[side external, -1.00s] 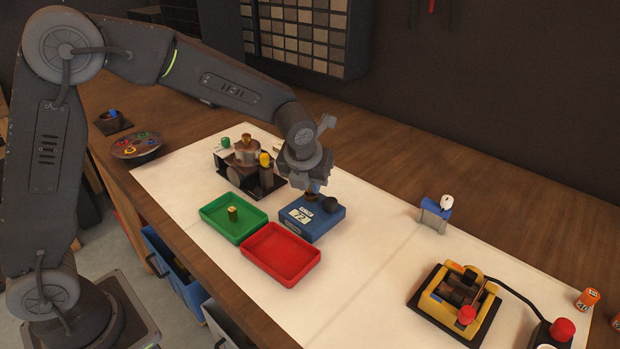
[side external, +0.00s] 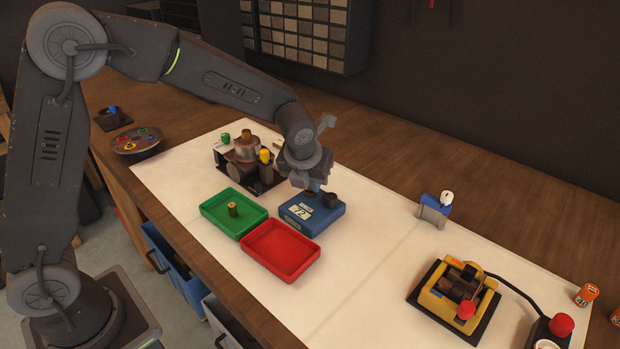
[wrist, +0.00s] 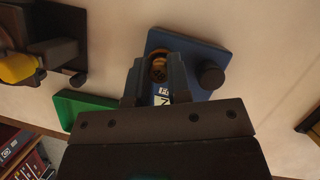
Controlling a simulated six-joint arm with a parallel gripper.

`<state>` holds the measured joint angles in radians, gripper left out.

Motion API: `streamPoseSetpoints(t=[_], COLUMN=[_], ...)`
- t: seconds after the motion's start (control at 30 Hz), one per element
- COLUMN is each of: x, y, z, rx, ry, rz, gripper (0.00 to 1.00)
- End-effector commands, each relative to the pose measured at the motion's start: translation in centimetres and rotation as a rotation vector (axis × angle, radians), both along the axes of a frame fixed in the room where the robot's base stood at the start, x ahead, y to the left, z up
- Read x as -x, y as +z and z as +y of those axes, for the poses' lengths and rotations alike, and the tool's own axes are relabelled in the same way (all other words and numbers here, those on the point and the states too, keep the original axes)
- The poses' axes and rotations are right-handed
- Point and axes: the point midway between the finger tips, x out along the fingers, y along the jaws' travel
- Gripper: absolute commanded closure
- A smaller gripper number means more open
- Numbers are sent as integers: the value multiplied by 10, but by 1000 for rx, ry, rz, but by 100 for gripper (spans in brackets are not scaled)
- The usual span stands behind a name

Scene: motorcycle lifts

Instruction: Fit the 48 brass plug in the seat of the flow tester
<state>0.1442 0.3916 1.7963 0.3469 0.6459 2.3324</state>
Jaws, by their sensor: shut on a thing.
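The flow tester appears to be the blue box (side external: 318,226) with a white number panel, reading about 72, and a dark round knob on top. It also shows in the wrist view (wrist: 205,52). My gripper (side external: 313,192) is over the box's back left part, pointing down. In the wrist view my gripper (wrist: 158,78) is shut on a round brass plug (wrist: 158,68) between its fingers, low over the box. The fingers hide the seat, so I cannot tell how deep the plug sits. The plug's number is not readable. Another brass plug (side external: 233,210) stands upright in the green tray (side external: 212,211).
An empty red tray (side external: 283,270) lies in front of the box, beside the green tray. A dark-based fixture (side external: 265,187) with a yellow-topped post stands at back left. A blue clamp-like stand (side external: 433,212) and a yellow device (side external: 432,300) are to the right, with clear mat between.

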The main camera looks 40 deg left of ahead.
Motion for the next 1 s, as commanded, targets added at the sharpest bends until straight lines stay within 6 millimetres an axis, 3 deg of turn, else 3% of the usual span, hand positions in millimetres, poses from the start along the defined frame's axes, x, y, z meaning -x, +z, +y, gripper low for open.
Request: streamPoseSetpoints(t=[0.03,0.07,0.37,0.53,0.77,1.0], x=[0,0,0,0,0,-1], y=[0,0,0,0,0,2], z=[0,0,0,0,0,-1], rx=[0,0,0,0,0,3], ry=[0,0,0,0,0,-1], rz=[0,0,1,1,0,-3], gripper=[100,81,52,51,31,31])
